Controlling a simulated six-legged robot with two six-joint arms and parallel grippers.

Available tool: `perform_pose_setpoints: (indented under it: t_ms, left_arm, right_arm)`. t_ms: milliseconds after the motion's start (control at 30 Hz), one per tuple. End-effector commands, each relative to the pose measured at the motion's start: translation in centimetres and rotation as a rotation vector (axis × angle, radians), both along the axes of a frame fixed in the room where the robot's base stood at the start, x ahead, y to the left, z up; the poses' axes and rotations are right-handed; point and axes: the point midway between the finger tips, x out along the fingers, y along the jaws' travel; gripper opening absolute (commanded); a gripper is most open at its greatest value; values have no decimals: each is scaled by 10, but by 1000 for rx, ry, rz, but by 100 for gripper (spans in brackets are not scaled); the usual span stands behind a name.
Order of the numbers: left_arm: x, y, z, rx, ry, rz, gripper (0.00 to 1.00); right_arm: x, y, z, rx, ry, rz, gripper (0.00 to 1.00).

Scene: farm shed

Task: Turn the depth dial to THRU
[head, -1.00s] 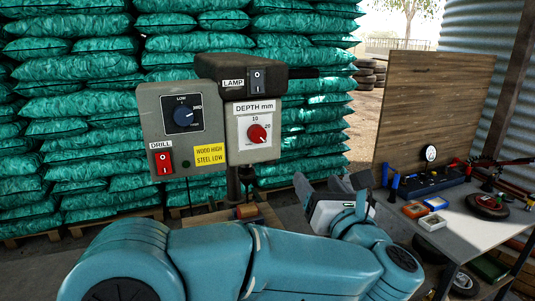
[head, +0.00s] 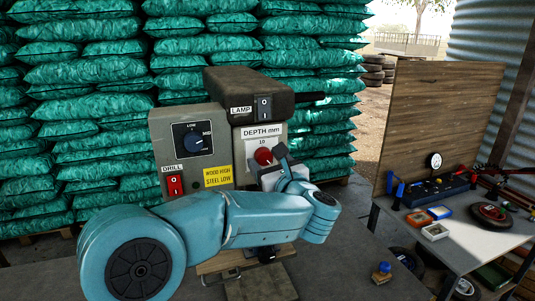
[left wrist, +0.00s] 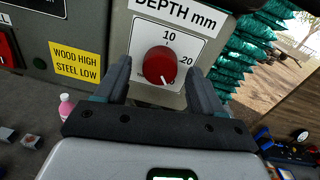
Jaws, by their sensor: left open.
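The depth dial is a red round knob (head: 263,156) on a white plate marked DEPTH mm (head: 262,132). In the left wrist view the knob (left wrist: 160,64) shows 10 above it and 20 to its right. A white mark on the knob points down and to the right there. My left gripper (head: 278,165) is at the dial's lower right in the head view. In the left wrist view its open fingers (left wrist: 159,78) stand either side of the knob; contact cannot be told.
The LAMP box (head: 245,92) sits above. A workbench (head: 460,240) with small trays stands at the right. Stacked green sacks (head: 80,120) fill the background.

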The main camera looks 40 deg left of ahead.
Motion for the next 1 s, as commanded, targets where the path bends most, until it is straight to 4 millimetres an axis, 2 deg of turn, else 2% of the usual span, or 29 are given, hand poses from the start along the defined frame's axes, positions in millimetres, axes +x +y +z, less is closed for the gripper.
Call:
perform_pose_setpoints:
  t_ms: [100, 367, 533, 567, 800, 1000]
  left_arm:
    - [3, 7, 0, 1, 2, 1, 68]
    - [3, 8, -1, 0, 1, 0, 68]
    - [3, 8, -1, 0, 1, 0, 16]
    - [3, 8, -1, 0, 1, 1, 12]
    - [3, 8, -2, 7, 12, 1, 13]
    - [3, 8, -4, 41, 77, 1, 13]
  right_arm:
    - [0, 0, 4, 0, 0, 0, 43]
    - [0, 0, 3, 0, 0, 0, 43]
    - [0, 0, 3, 0, 0, 0, 43]
    - [0, 0, 3, 0, 0, 0, 43]
    - [0, 0, 0, 0, 0, 0, 43]
    - [0, 0, -11, 0, 0, 0, 43]
